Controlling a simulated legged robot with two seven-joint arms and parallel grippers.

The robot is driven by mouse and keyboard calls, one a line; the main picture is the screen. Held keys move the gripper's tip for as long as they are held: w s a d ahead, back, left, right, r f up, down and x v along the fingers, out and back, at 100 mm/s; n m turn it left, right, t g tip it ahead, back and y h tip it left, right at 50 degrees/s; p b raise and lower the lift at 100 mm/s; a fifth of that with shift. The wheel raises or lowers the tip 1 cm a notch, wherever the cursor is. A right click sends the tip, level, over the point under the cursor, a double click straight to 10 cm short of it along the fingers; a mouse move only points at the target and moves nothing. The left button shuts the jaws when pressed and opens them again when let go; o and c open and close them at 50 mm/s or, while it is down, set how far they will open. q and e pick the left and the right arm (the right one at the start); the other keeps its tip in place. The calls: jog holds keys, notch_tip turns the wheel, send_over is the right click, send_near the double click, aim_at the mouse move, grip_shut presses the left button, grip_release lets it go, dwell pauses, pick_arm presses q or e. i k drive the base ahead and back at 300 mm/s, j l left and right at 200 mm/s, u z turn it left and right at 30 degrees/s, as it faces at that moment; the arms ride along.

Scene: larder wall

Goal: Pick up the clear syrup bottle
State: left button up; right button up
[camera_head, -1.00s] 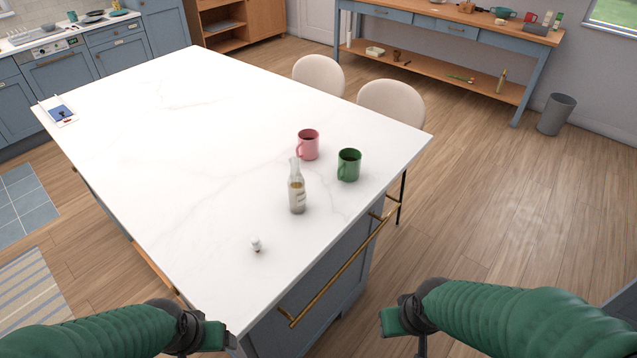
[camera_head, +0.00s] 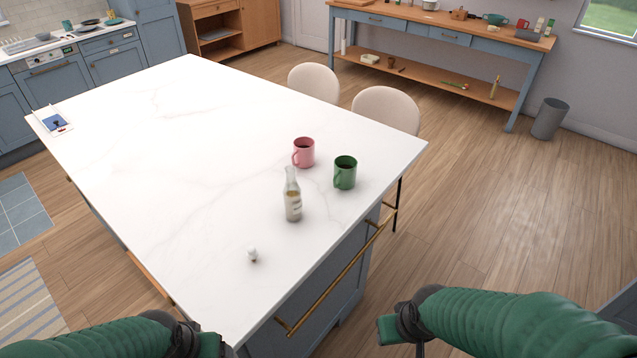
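The clear syrup bottle (camera_head: 293,200) stands upright on the white marble-topped island (camera_head: 150,150), near its right edge. It has a narrow neck and a pale label. A small white stopper-like object (camera_head: 253,254) lies in front of it to the left. My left gripper (camera_head: 212,346) is at the bottom of the view by the island's near corner, well short of the bottle. My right gripper (camera_head: 388,330) is right of the island, away from the bottle. Both gripper tips are partly hidden or cut off, so their opening cannot be told.
A pink mug (camera_head: 303,152) and a green mug (camera_head: 345,172) stand just behind and right of the bottle. A brass rail (camera_head: 335,281) runs along the island's side. Two pale stools (camera_head: 386,108) stand at its far right side. The island's left part is mostly clear.

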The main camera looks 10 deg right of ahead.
aim_at(292, 192)
jog(key=i+l+u, duration=0.1)
jog(key=l+u, duration=0.25)
jog(key=l, duration=0.3)
jog(key=l+u, duration=0.3)
jog(key=l, duration=0.35)
jog(key=i+j, duration=0.2)
jog(key=i+j+u, duration=0.1)
jog(key=i, duration=0.35)
